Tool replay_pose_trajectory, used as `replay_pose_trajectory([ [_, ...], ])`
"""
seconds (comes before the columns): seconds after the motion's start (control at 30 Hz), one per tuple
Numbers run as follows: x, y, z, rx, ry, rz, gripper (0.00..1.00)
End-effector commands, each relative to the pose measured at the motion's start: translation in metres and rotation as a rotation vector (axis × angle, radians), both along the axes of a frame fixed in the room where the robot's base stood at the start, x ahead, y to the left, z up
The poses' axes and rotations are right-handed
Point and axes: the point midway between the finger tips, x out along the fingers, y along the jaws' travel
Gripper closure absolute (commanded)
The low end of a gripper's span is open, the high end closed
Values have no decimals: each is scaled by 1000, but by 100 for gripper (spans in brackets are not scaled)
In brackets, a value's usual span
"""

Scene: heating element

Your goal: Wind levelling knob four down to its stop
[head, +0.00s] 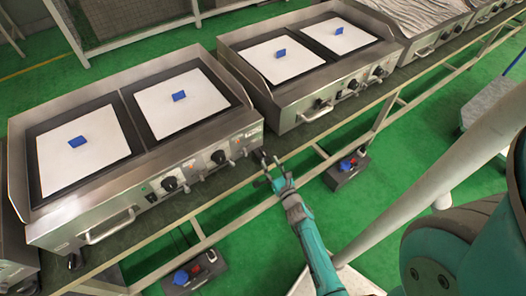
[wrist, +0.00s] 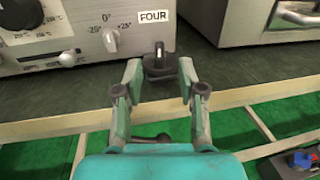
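Levelling knob four is a dark knob with a pale mark on top (wrist: 159,64). It sits at the lower front corner of the near hotplate unit, below the "FOUR" label (wrist: 153,16). My gripper (wrist: 159,77) is open, with one green finger on each side of the knob. A small gap shows at the left finger; the right fingertip is very close, and I cannot tell whether it touches. In the head view my gripper (head: 269,176) is at the right front corner of the near unit (head: 105,205).
A second hotplate unit (head: 290,122) stands to the right, past a gap. The bench's front rail (head: 215,235) runs below my gripper. Switch boxes (head: 347,168) sit lower down.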

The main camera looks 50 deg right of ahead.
Motion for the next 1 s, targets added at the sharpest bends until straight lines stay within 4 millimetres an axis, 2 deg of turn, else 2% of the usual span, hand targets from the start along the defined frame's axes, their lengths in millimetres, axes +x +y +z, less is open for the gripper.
replay_pose_trajectory([
  [0.2,36,-17,0,-1,0,1,60],
  [0.4,56,-27,0,-1,0,1,60],
  [0.83,64,-30,0,-1,3,0,60],
  [0.87,64,-30,0,-1,3,0,63],
  [1.0,64,-30,0,-1,3,0,98],
])
